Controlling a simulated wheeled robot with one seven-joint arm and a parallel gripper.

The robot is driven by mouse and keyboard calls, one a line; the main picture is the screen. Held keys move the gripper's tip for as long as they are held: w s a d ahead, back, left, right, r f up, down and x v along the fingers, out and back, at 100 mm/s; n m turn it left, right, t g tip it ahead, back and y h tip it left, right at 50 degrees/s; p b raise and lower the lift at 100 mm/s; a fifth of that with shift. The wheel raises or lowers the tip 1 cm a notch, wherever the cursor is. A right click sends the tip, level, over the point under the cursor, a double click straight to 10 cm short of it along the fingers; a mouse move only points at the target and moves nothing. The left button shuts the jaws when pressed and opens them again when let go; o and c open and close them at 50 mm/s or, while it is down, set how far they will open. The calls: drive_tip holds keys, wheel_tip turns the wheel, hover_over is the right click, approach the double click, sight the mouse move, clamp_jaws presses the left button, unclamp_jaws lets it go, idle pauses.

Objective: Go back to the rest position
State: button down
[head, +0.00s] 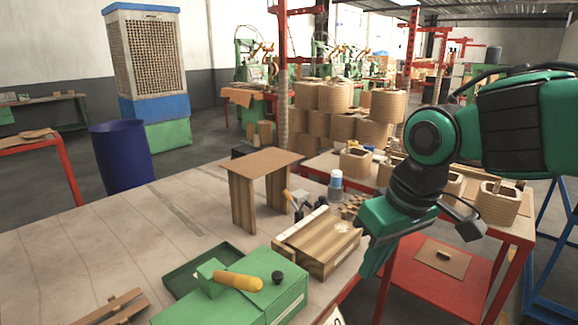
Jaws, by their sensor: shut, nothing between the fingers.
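My gripper (371,268) hangs at the end of my green and black arm, right of the middle of the head view. It points down and is shut, with nothing seen in it. It shows in front of the right edge of the wooden worktable (90,240), just right of a striped wooden block (325,250). I cannot tell its exact height above the table edge. My forearm reaches in from the right side.
A red table (520,222) with coils (497,203) stands behind my arm. The table's left part is mostly clear.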

drive_tip(key=s+d+f+m+g+h, duration=0.1)
drive_tip(key=s+d+f+m, duration=0.15)
drive_tip(key=d, duration=0.55)
drive_tip(key=s+d+f+m+h, duration=0.15)
drive_tip(key=d+m, duration=0.25)
drive_tip(key=d, duration=0.5)
drive_tip(key=s+d+f+m+g, duration=0.1)
drive_tip(key=s+d+f+m, duration=0.3)
drive_tip(key=s+d, duration=0.4)
drive_tip(key=shift+s+d+f+m+g+y, duration=0.3)
drive_tip(key=shift+s+d+m+y, duration=0.2)
drive_tip(key=shift+d, duration=0.25)
drive_tip(key=shift+w, duration=0.1)
